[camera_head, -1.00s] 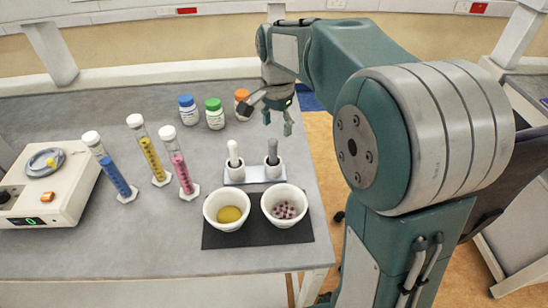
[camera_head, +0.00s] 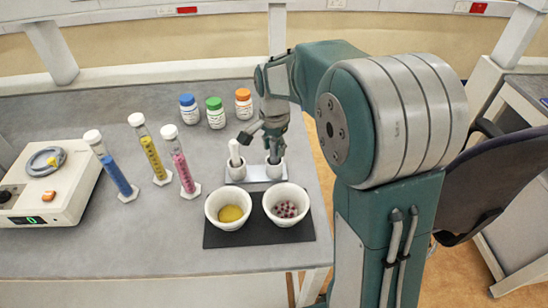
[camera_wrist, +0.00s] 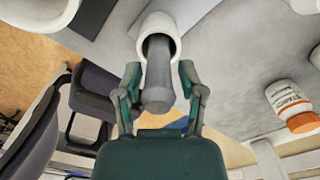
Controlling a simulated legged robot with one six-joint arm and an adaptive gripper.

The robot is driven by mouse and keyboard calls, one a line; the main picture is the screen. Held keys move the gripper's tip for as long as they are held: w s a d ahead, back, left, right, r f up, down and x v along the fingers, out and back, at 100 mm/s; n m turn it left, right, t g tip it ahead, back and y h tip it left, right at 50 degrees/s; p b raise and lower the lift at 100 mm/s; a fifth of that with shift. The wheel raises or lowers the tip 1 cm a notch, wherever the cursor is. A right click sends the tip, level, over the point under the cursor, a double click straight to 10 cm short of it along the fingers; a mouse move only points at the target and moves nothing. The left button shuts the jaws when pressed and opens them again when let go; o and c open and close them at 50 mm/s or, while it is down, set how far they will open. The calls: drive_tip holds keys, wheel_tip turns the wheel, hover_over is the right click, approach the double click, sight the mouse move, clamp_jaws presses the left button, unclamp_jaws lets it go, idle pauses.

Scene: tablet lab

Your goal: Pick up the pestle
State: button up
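A dark grey pestle (camera_wrist: 158,78) stands in a small white cup of the holder; its handle end points toward my wrist camera. In the head view this pestle (camera_head: 275,154) is mostly hidden by my gripper. My gripper (camera_wrist: 160,82) is open, with one finger on each side of the pestle's handle and gaps visible. In the head view my gripper (camera_head: 268,142) is right above the holder (camera_head: 256,180).
Two white mortars, one with yellow powder (camera_head: 228,196) and one with dark red pieces (camera_head: 287,190), stand on a black mat (camera_head: 258,236) in front. Three capped bottles (camera_head: 215,112) stand behind. Tubes (camera_head: 179,160) and a device (camera_head: 50,185) are to the left.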

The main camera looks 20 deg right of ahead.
clamp_jaws()
